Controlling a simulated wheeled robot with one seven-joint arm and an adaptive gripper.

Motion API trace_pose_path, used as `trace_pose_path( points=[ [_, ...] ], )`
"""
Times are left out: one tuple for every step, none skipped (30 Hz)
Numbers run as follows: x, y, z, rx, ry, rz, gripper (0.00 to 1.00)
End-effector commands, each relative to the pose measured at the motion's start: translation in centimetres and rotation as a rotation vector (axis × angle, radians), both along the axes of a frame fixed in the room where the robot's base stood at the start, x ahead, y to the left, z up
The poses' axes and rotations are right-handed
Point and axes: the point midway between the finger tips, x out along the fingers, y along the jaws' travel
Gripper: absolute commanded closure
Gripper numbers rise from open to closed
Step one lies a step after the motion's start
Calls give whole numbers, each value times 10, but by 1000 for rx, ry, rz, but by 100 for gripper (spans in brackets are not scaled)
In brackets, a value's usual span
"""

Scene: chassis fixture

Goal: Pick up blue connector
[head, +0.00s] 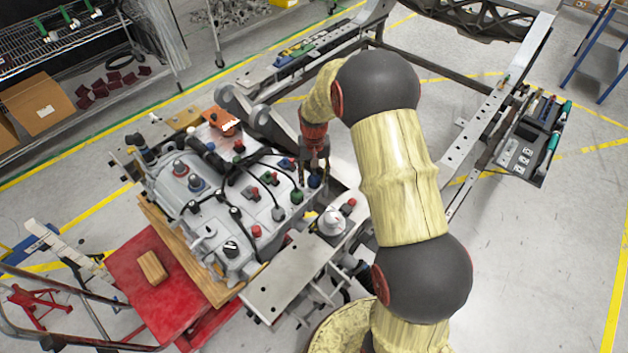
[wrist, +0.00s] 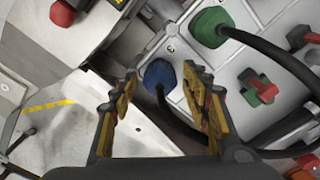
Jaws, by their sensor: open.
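The blue connector (wrist: 159,75) sits on the grey engine-like housing, with a black cable running down from it. In the wrist view it lies just beyond and between the fingertips of my gripper (wrist: 160,85). My gripper is open with nothing between its fingers. In the head view my gripper (head: 314,160) points down over the right side of the housing, and a small blue connector (head: 314,181) shows just below it. A green connector (wrist: 212,27) with a thick black cable stands up and right of the blue one in the wrist view.
The housing (head: 222,262) bears several red, green and blue connectors and loose black cables. A red-and-green connector (wrist: 259,88) stands right of my fingers. A bare metal plate (head: 290,278) lies in front. A red cart (head: 135,268) with a wooden block (head: 152,267) stands at left.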

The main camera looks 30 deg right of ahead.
Motion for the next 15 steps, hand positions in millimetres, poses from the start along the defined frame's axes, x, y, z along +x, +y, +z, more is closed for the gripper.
trace_pose_path(
  points=[
    [0, 0, 1, 0, -1, 0, 53],
    [0, 0, 1, 0, -1, 0, 53],
    [0, 0, 1, 0, -1, 0, 53],
    [0, 0, 1, 0, -1, 0, 54],
    [0, 0, 1, 0, -1, 0, 56],
    [0, 0, 1, 0, -1, 0, 58],
    [0, 0, 1, 0, -1, 0, 60],
    [0, 0, 1, 0, -1, 0, 61],
    [0, 0, 1, 0, -1, 0, 64],
    [0, 0, 1, 0, -1, 0, 65],
    [0, 0, 1, 0, -1, 0, 67],
    [0, 0, 1, 0, -1, 0, 69],
    [0, 0, 1, 0, -1, 0, 71],
    [0, 0, 1, 0, -1, 0, 73],
    [0, 0, 1, 0, -1, 0, 75]
  ],
)
